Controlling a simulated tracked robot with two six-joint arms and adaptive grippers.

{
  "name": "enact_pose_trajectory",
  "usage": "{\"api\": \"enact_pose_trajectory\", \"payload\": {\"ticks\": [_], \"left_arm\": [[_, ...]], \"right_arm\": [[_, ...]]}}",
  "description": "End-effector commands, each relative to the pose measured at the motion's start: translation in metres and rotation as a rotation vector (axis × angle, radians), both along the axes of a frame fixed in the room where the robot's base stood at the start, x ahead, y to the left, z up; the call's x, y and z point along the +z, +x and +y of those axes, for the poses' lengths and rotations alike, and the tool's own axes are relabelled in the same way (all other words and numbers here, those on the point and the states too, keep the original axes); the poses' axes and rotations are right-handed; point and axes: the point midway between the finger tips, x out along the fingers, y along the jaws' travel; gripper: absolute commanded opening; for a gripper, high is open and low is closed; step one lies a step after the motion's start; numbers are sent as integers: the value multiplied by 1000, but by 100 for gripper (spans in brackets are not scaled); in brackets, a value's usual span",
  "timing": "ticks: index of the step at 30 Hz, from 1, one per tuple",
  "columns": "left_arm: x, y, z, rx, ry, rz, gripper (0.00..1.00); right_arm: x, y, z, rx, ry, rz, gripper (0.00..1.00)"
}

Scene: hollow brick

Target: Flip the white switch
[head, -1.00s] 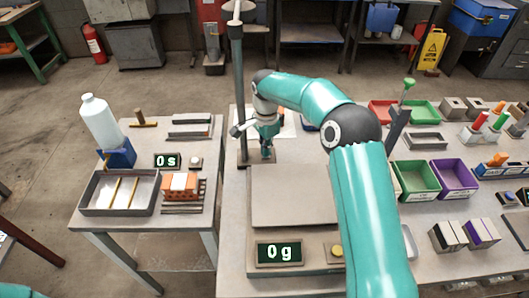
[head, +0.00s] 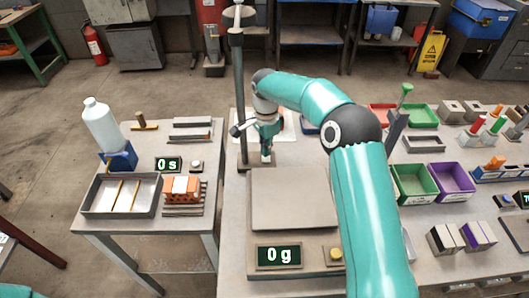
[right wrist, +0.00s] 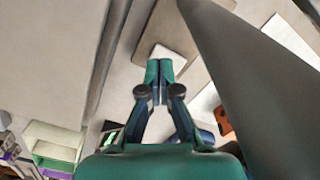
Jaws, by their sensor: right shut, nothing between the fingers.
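The white switch (right wrist: 177,50) shows in the right wrist view as a pale block on a brown base plate (right wrist: 152,27), just beyond my fingertips and partly hidden by them. In the head view the plate (head: 246,167) lies at the foot of a grey pole (head: 239,90). My right gripper (head: 266,154) points down over this plate, close beside the pole. In the right wrist view its fingertips (right wrist: 159,70) are together and empty, overlapping the switch's near edge. Whether they touch it cannot be told. My left gripper is not in view.
The grey pole (right wrist: 240,70) rises close beside my right gripper. A scale (head: 290,200) reading 0 g stands in front. Green (head: 413,184) and purple (head: 452,181) bins are at right. A side table at left holds a bottle (head: 102,125), tray (head: 91,210) and hollow brick (head: 181,188).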

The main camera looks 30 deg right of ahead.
Motion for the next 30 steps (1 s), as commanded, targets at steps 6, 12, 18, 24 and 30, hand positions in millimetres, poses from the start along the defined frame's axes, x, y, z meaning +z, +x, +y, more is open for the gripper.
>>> {"api": "enact_pose_trajectory", "payload": {"ticks": [6, 12, 18, 24, 30], "left_arm": [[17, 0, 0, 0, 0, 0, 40], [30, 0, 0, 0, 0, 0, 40], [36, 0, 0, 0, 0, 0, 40], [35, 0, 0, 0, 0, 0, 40], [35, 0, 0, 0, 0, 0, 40]], "right_arm": [[22, 0, 0, 0, 0, -1, 0], [38, 0, 0, 0, 0, -1, 0], [46, 0, 0, 0, 0, -1, 0], [46, 0, 0, 0, 0, -1, 0], [46, 0, 0, 0, 0, -1, 0]]}}
